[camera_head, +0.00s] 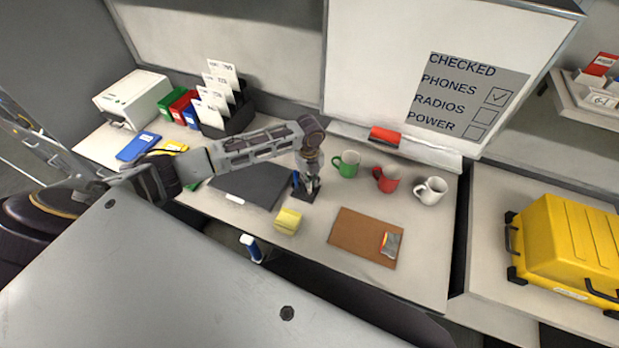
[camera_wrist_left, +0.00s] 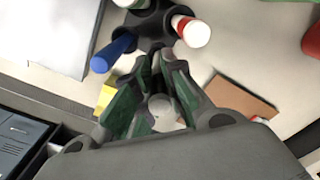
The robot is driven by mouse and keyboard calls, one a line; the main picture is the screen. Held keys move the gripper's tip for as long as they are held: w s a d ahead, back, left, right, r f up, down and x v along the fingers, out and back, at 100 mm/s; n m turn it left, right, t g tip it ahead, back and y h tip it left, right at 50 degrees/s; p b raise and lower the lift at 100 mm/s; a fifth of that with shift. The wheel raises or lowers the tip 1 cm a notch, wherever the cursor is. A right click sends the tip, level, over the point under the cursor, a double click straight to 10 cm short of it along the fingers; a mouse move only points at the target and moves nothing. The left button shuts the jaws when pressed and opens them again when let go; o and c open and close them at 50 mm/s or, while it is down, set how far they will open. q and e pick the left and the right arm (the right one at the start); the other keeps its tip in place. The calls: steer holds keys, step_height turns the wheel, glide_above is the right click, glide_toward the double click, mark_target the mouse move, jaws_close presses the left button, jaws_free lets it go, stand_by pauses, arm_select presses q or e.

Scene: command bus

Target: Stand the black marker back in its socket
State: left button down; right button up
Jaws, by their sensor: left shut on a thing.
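In the head view, my left gripper (camera_head: 309,178) reaches down over the black marker holder (camera_head: 310,193) on the desk. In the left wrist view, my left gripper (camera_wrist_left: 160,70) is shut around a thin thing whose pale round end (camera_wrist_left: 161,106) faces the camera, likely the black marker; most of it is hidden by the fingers. The black holder (camera_wrist_left: 152,27) lies just beyond the fingertips. A blue marker (camera_wrist_left: 112,54) leans out on its left, a red and white marker (camera_wrist_left: 194,32) on its right, and a green one partly shows at the top edge. Whether the held thing touches the socket is unclear.
Behind the holder stand green (camera_head: 347,163), red (camera_head: 386,178) and white (camera_head: 431,191) mugs. A yellow block (camera_head: 287,221) and a brown mat (camera_head: 356,238) lie in front. A dark closed laptop-like slab (camera_head: 250,186) is at left. Desk between mat and mugs is clear.

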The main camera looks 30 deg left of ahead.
arm_select(q)
steer(key=shift+f, duration=0.35)
stand_by(0.3)
steer(key=c, duration=1.4)
jaws_free()
steer(key=shift+r, duration=0.15)
steer(key=shift+r, duration=5.85)
steer(key=shift+s+f, duration=0.1)
